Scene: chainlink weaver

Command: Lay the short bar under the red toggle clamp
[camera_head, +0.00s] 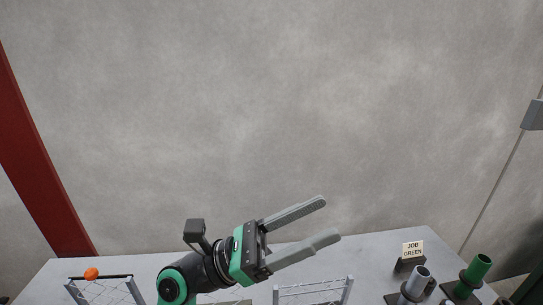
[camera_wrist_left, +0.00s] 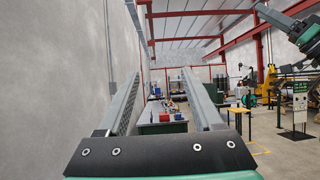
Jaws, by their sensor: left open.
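My left gripper (camera_head: 332,219) is open and empty, raised above the back of the grey table (camera_head: 400,243) in the head view. Its two fingers also show in the left wrist view (camera_wrist_left: 165,75), spread apart with nothing between them. I cannot make out a short bar or a red toggle clamp in either view. The front of the table is cut off by the picture's lower edge. A green and dark arm part, likely mine, shows at the upper right of the left wrist view; its jaws cannot be read.
A wire mesh frame with an orange knob (camera_head: 91,273) stands at the left. Another mesh frame (camera_head: 313,291) is below my gripper. At the right are a JOB GREEN sign (camera_head: 412,249), a grey tube (camera_head: 416,284) and a green tube (camera_head: 476,271). A concrete wall stands behind.

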